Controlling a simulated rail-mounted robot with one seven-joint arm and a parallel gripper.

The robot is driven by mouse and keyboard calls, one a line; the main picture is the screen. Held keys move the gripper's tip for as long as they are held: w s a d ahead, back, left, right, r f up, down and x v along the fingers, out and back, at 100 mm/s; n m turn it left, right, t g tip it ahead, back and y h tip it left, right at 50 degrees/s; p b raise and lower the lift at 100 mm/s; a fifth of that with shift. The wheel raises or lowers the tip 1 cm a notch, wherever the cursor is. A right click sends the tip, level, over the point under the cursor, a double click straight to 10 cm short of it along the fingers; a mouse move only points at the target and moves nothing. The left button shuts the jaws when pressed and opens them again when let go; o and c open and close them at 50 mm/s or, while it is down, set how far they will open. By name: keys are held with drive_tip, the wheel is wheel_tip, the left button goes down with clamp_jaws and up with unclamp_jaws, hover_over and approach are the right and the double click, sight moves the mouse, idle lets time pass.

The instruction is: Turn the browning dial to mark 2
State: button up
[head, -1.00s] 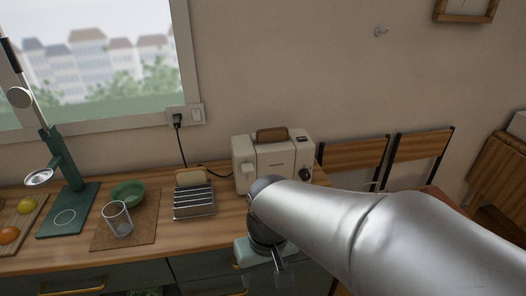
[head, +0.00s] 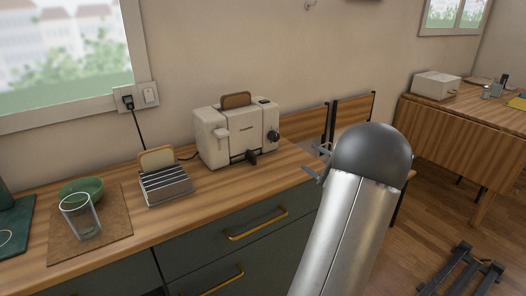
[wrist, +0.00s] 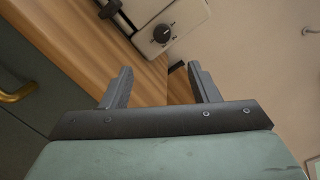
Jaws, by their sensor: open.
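The cream toaster (head: 236,132) stands on the wooden counter with a slice of bread in its top slot. Its dark round browning dial (head: 273,136) is on the right end face. The dial also shows in the wrist view (wrist: 162,33), with small marks around it too fine to read. A black lever knob (head: 252,155) sticks out of the front. My gripper (head: 319,161) is to the right of the toaster, in front of the chairs, apart from the dial. In the wrist view its two fingers (wrist: 160,88) are spread and empty, with the dial beyond them.
A toast rack (head: 166,186) holding bread stands left of the toaster. A glass (head: 80,217) and a green bowl (head: 82,190) are further left. Chairs (head: 311,125) stand behind my gripper. The counter's front edge has drawers with brass handles (head: 258,224) below.

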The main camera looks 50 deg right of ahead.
sight(276, 138)
drive_tip(key=w+d, duration=0.1)
drive_tip(key=w, duration=0.4)
drive_tip(key=w+d, duration=0.1)
drive_tip(key=w, duration=0.5)
drive_tip(key=w+d, duration=0.1)
drive_tip(key=w, duration=0.5)
drive_tip(key=shift+d, duration=0.25)
drive_tip(key=shift+s, duration=0.1)
drive_tip(key=c, duration=1)
